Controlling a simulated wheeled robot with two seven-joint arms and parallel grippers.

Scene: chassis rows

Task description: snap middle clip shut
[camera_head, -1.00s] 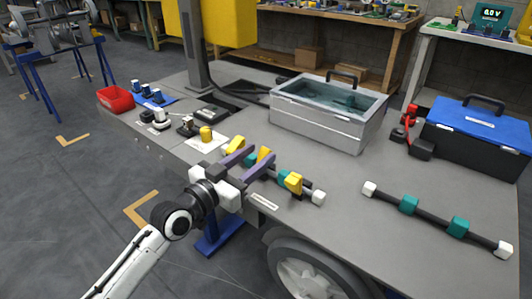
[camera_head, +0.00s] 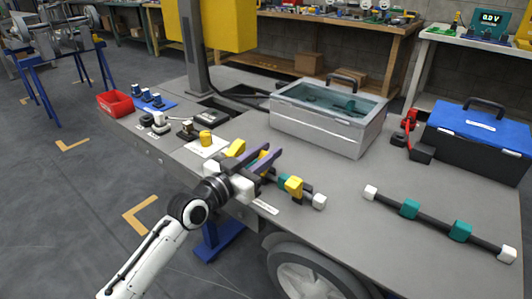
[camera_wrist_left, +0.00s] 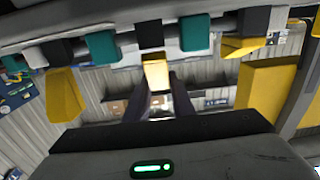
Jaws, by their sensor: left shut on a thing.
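A dark rod with teal blocks, yellow clips and white ends lies near the table's front edge. Its right white end (camera_head: 319,201) and right yellow clip (camera_head: 293,186) show in the head view. The left yellow clip (camera_head: 236,148) shows beyond my gripper. My left gripper (camera_head: 263,159) is shut on the middle yellow clip, which its fingers mostly hide in the head view. In the left wrist view the middle clip (camera_wrist_left: 155,74) stands between the dark fingers, between teal blocks. I cannot tell whether it is fully closed. My right gripper is not in view.
A second rod (camera_head: 433,222) with teal blocks and no clips lies at the right. A metal bin (camera_head: 318,127), a blue-lidded toolbox (camera_head: 478,140) and a red tray (camera_head: 115,104) stand farther back. The table between the rods and the bin is clear.

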